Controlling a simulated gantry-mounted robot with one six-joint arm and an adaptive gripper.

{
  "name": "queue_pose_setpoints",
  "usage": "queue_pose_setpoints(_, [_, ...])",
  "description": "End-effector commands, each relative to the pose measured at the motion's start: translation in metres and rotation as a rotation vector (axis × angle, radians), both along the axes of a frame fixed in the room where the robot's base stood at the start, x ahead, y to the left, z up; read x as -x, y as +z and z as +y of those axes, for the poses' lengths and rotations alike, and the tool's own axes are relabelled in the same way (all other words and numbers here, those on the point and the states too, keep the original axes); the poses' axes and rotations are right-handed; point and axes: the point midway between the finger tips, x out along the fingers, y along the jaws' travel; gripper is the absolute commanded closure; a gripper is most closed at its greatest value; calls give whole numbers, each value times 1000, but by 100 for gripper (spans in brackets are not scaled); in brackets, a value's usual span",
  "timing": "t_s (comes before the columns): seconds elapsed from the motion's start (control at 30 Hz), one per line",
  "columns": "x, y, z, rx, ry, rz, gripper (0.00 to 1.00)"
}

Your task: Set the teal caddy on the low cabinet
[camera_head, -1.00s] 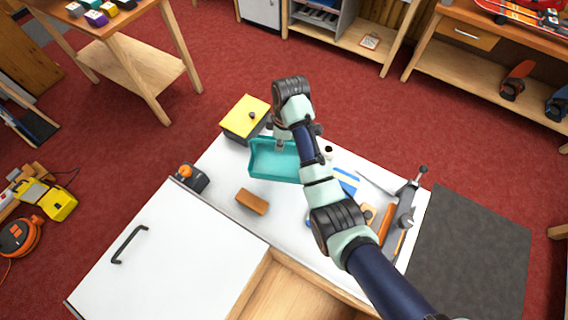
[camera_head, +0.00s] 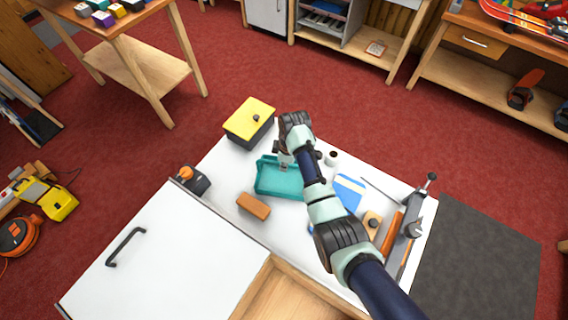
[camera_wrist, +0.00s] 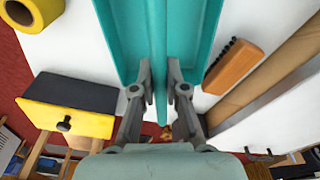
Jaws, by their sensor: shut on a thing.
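The teal caddy (camera_head: 277,186) is an open tray with a central divider. In the head view it is at or just above the white top of the low cabinet (camera_head: 222,172); I cannot tell whether its base touches. My gripper (camera_head: 284,166) is above its far side, partly covering it. In the wrist view my gripper (camera_wrist: 160,95) is shut on the central divider of the caddy (camera_wrist: 125,35), with a compartment on each side.
A yellow-lidded box (camera_head: 248,118) stands behind the caddy. A brown brush (camera_head: 253,206) and a black-and-orange item (camera_head: 193,180) are at left. A white panel (camera_head: 150,255) with a handle lies in front.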

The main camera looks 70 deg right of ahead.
Motion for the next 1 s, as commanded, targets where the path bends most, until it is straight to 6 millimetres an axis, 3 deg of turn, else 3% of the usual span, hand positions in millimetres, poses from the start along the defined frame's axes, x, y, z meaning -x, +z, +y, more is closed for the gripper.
queue_pose_setpoints(0.07, [0, -2, 0, 1, 0, 0, 100])
queue_pose_setpoints(0.1, [0, -3, 0, 0, 0, 0, 86])
queue_pose_setpoints(0.27, [0, -3, 0, 0, 0, 0, 62])
queue_pose_setpoints(0.53, [0, -1, 0, 0, 0, 0, 62])
queue_pose_setpoints(0.63, [0, 9, -1, 1, 0, -1, 62])
queue_pose_setpoints(1.0, [10, 96, -3, 2, 0, -3, 62])
